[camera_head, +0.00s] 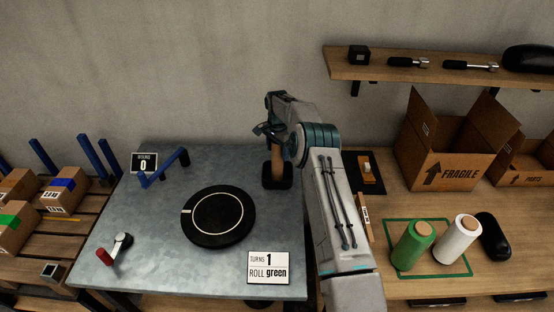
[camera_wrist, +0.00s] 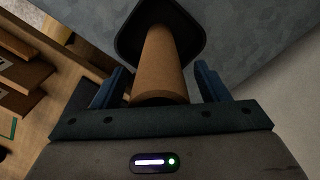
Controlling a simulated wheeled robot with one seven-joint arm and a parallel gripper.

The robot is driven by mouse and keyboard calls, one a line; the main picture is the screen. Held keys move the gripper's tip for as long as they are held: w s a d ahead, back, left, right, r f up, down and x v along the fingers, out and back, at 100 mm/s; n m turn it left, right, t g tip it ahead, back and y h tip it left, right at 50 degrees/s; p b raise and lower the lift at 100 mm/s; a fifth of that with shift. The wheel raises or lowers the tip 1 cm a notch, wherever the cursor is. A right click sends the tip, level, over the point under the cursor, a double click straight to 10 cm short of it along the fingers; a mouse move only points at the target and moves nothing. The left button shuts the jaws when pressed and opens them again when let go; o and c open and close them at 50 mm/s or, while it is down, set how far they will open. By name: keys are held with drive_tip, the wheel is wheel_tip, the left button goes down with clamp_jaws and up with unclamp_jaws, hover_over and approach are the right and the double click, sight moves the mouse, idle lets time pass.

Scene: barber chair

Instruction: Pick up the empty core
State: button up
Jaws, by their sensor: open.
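The empty core is a bare brown cardboard tube (camera_head: 277,157) standing upright on a black square base (camera_head: 276,178) at the right part of the grey metal table. My gripper (camera_head: 270,130) is at the top of the core in the head view, with my arm reaching in from the right. In the wrist view the core (camera_wrist: 161,65) lies between the two blue fingers (camera_wrist: 160,85), which stand apart with a gap visible on each side. The black base shows beyond the core.
A black turntable disc (camera_head: 218,216), a blue bent bar (camera_head: 164,168), a red-handled crank (camera_head: 114,248) and a sign (camera_head: 269,267) are on the metal table. Green (camera_head: 413,245) and white (camera_head: 457,240) rolls stand right of my arm, near an open box (camera_head: 450,155). A shelf (camera_head: 430,68) hangs above.

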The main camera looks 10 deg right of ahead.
drive_tip(key=c, duration=1.3)
drive_tip(key=shift+r, duration=0.1)
